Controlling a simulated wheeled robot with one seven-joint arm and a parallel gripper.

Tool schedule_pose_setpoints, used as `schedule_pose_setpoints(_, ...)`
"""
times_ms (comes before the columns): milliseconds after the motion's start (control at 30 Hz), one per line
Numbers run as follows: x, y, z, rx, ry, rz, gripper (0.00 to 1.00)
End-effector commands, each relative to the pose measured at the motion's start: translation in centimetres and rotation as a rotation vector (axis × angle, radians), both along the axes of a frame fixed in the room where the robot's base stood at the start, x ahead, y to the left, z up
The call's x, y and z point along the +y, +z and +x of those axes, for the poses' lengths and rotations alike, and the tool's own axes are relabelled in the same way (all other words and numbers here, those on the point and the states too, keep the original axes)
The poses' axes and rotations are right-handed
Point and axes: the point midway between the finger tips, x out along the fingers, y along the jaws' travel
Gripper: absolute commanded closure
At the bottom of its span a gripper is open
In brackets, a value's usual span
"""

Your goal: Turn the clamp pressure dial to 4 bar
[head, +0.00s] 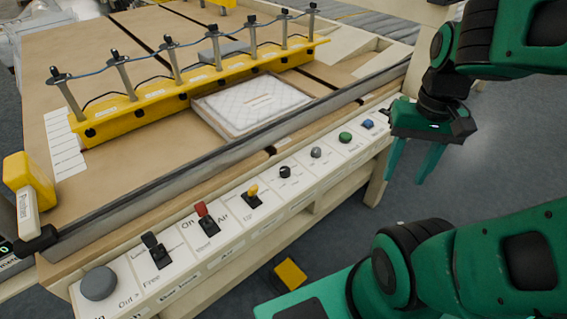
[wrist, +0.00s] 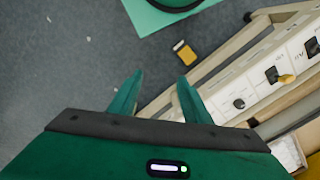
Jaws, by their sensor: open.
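A row of controls runs along the white front panel (head: 225,243) of the bench. It has a small black knob (head: 285,171), a small grey knob (head: 316,152) and a large grey round knob (head: 98,284) at the near left end. The labels are too small to read, so I cannot tell which is the clamp pressure dial or its setting. The black knob also shows in the wrist view (wrist: 239,104). My gripper (head: 407,172) is open and empty, pointing down beyond the panel's right end, apart from every control. It also shows in the wrist view (wrist: 159,80).
Black, red (head: 205,217) and yellow (head: 252,192) levers, a green button (head: 345,137) and a blue button (head: 368,123) share the panel. A yellow clamp bar (head: 205,85) and a white quilted pad (head: 250,103) lie on the bench. Open floor lies right of the panel.

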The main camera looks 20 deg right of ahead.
Motion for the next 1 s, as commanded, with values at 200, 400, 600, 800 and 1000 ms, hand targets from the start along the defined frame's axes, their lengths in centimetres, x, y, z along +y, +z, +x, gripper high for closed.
schedule_pose_setpoints(200,1.7,0.6,6.1,0.006,-0.142,-0.03,0.56)
schedule_pose_setpoints(400,6.8,0.0,14.6,-0.003,-0.363,-0.044,0.56)
schedule_pose_setpoints(600,13.2,-1.4,20.5,-0.006,-0.552,-0.029,0.56)
schedule_pose_setpoints(800,17.0,-2.5,23.0,-0.003,-0.659,-0.012,0.56)
schedule_pose_setpoints(1000,17.6,-3.8,23.3,0.0,-0.684,-0.01,0.56)
